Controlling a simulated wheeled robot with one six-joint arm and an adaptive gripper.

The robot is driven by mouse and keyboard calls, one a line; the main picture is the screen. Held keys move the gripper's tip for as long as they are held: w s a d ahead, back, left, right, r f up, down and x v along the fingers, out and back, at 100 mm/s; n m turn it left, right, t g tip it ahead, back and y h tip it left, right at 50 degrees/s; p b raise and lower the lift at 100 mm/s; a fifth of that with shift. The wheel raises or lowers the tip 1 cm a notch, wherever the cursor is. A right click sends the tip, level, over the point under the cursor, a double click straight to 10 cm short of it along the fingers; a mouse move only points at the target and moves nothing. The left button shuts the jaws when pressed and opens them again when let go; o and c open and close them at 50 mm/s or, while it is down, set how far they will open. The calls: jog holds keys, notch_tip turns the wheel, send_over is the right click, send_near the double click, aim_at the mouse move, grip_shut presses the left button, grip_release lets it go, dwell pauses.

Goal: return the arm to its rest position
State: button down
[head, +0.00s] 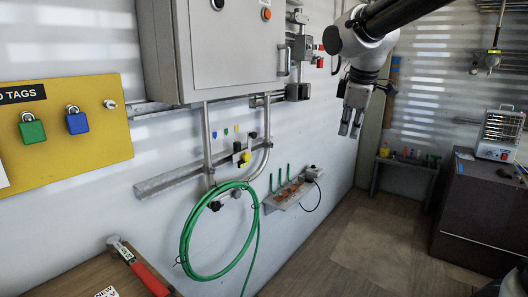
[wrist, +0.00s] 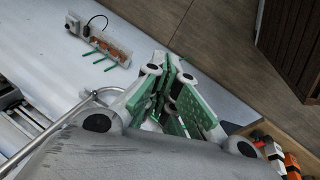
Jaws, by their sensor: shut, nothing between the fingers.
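My gripper (head: 351,130) hangs from my arm at the upper right of the head view, fingers pointing down, in the air in front of the wall and to the right of the grey cabinet. In the wrist view my gripper (wrist: 172,65) shows its green-padded fingers close together, with nothing between them. No handwheel can be made out clearly in either view.
A grey cabinet (head: 225,50) hangs on the wall, with a green hose (head: 187,240) looped below. A small shelf (head: 290,192) with green rods is lower right; it also shows in the wrist view (wrist: 108,48). A dark cabinet (head: 480,215) stands right. The floor (head: 380,240) between is clear.

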jog(key=s+d+f+m, duration=0.2)
jog(key=s+d+m, duration=0.2)
jog(key=s, duration=0.4)
jog(key=s+d+f+m, duration=0.3)
jog(key=s+d+m, duration=0.1)
jog(key=s, duration=0.5)
jog(key=s+d+f+m, duration=0.2)
jog(key=s+d+m, duration=0.2)
jog(key=s, duration=0.4)
jog(key=shift+s+d+f+m, duration=0.15)
jog(key=shift+s+d+m, duration=0.15)
jog(key=shift+d, duration=0.55)
